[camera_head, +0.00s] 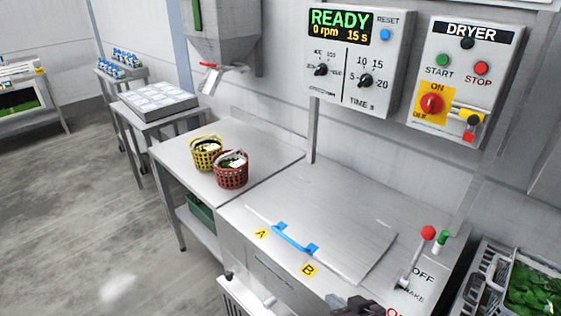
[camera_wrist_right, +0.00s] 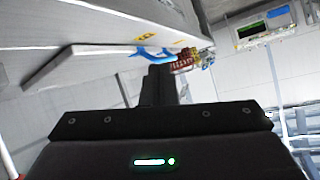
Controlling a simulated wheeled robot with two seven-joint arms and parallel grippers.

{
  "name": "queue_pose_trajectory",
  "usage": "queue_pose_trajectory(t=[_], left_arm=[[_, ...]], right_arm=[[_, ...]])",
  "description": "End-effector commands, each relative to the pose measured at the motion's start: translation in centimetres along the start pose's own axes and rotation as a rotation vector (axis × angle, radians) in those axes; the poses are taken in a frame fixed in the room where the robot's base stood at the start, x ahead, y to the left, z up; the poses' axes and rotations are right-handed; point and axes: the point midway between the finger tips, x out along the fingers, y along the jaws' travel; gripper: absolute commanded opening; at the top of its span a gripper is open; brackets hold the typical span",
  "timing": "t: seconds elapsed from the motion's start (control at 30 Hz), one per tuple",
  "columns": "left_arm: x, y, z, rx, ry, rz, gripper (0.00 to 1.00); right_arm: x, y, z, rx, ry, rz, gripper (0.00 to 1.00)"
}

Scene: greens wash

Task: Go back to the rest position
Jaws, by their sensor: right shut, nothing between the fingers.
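My right gripper (camera_head: 355,303) shows dark at the bottom edge of the head view, in front of the machine's front edge near the lever panel. In the right wrist view its fingers (camera_wrist_right: 159,84) are together with nothing between them. The blue handle (camera_head: 293,238) on the machine's closed lid (camera_head: 345,237) lies to the left of and beyond the gripper, apart from it. The handle also shows in the right wrist view (camera_wrist_right: 152,54).
A yellow basket (camera_head: 205,153) and a red basket (camera_head: 232,169) stand on the steel table. The red-knobbed lever (camera_head: 428,233) and green-knobbed lever (camera_head: 441,240) rise at the right. A crate of greens (camera_head: 525,290) stands far right. The floor at left is clear.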

Motion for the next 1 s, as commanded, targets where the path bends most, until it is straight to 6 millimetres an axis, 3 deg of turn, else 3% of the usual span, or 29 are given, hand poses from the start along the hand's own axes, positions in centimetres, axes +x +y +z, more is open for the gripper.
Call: queue_pose_trajectory(t=[0.1,0.3,0.77,1.0], left_arm=[[0.0,0.0,0.4,0.000,-0.006,0.000,0.36],[0.0,-0.2,-0.1,0.001,0.000,-0.002,0.36],[0.0,-0.3,-0.8,0.001,0.011,-0.003,0.36],[0.0,-0.2,-0.7,0.002,0.009,-0.003,0.36]], right_arm=[[-2.4,0.5,0.5,-0.028,-0.121,0.155,0.00],[-6.8,1.5,2.4,-0.053,-0.344,0.293,0.00],[-15.2,0.9,5.8,-0.025,-0.714,0.330,0.00],[-11.4,2.5,10.1,-0.026,-0.745,0.326,0.00]])
